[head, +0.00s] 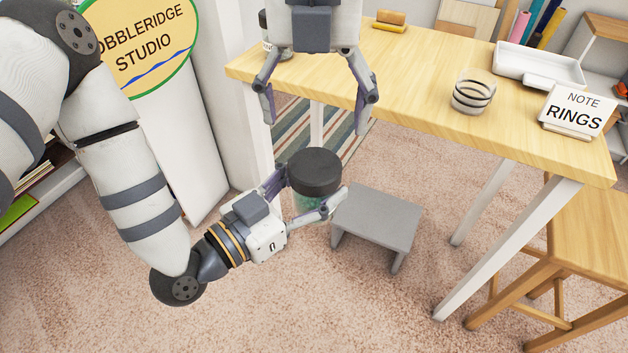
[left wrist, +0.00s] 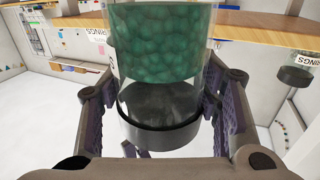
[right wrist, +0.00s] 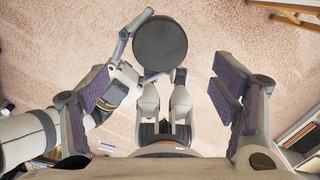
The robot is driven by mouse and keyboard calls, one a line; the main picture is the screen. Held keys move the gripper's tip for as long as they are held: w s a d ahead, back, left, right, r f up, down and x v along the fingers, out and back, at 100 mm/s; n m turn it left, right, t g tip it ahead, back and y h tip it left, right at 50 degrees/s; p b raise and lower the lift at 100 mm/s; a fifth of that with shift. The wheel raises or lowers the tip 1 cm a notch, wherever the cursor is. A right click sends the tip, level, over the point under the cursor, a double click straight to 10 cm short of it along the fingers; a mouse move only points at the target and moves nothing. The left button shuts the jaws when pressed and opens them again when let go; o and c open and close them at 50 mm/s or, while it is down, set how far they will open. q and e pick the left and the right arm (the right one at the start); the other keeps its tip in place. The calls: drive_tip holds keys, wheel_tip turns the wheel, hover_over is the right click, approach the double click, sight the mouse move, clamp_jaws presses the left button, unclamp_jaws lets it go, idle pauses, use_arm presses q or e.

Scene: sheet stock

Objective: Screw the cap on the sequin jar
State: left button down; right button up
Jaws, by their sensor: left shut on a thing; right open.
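The sequin jar (head: 303,203) is clear with green contents, which show best in the left wrist view (left wrist: 160,45). My left gripper (head: 306,195) is shut around it and holds it in the air beside the table. The black cap (head: 314,168) sits on the jar's top; whether its thread is engaged cannot be told. It shows as a dark disc in the right wrist view (right wrist: 160,45). My right gripper (head: 316,115) is open and empty, fingers pointing down, above the cap and apart from it.
The wooden table (head: 420,80) carries a banded glass (head: 472,95), a white tray (head: 540,65) and a note sign (head: 575,110). Another dark-topped jar (head: 266,35) is partly hidden behind my right gripper. A grey step stool (head: 378,215) stands below, and a wooden stool (head: 590,240) at right.

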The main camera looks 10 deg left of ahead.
sight(315, 164)
wheel_tip(315, 164, down, 8)
drive_tip(key=shift+r, duration=0.1)
drive_tip(key=shift+c, duration=0.6)
